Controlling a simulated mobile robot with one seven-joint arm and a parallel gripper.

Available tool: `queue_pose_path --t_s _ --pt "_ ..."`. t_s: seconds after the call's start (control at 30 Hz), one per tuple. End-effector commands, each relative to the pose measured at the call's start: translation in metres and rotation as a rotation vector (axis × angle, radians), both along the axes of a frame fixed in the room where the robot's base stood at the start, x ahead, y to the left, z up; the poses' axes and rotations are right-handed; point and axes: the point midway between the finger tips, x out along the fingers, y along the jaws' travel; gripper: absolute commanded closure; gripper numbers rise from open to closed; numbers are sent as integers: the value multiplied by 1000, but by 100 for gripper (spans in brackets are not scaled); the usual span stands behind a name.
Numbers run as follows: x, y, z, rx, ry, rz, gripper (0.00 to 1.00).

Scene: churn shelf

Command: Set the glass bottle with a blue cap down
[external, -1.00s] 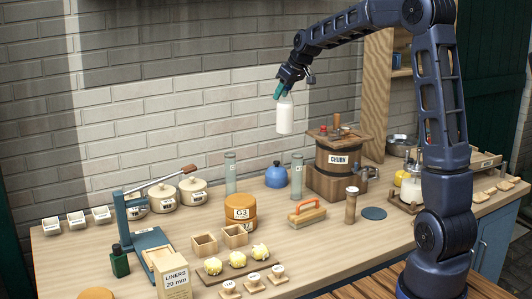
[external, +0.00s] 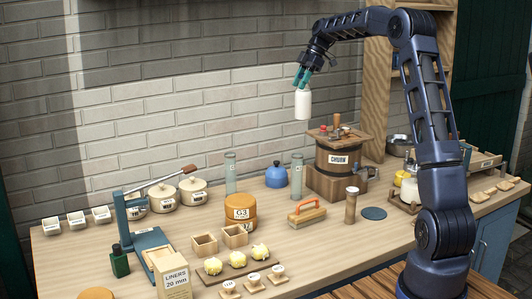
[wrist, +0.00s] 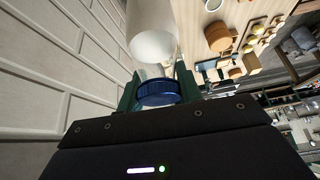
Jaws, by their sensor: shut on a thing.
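The glass bottle with a blue cap (external: 302,105) is white and hangs roughly upright in the air above the table, left of and above the churn. My gripper (external: 304,77) is shut on its top end. In the wrist view the blue cap (wrist: 158,92) sits between the green fingers of my gripper (wrist: 157,95), and the white bottle body (wrist: 152,35) extends away from the cap. The bottle touches nothing but the gripper.
The wooden table (external: 330,232) lies below. A brick wall (external: 200,90) is behind. Bare tabletop shows front right.

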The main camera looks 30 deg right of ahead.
Motion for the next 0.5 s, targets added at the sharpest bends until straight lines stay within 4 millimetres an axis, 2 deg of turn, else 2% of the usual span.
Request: queue_pose_path --t_s 0.3,0.5 --pt "6 -19 5 -1 1 131 100" --pt "5 -18 -17 -1 1 128 100"
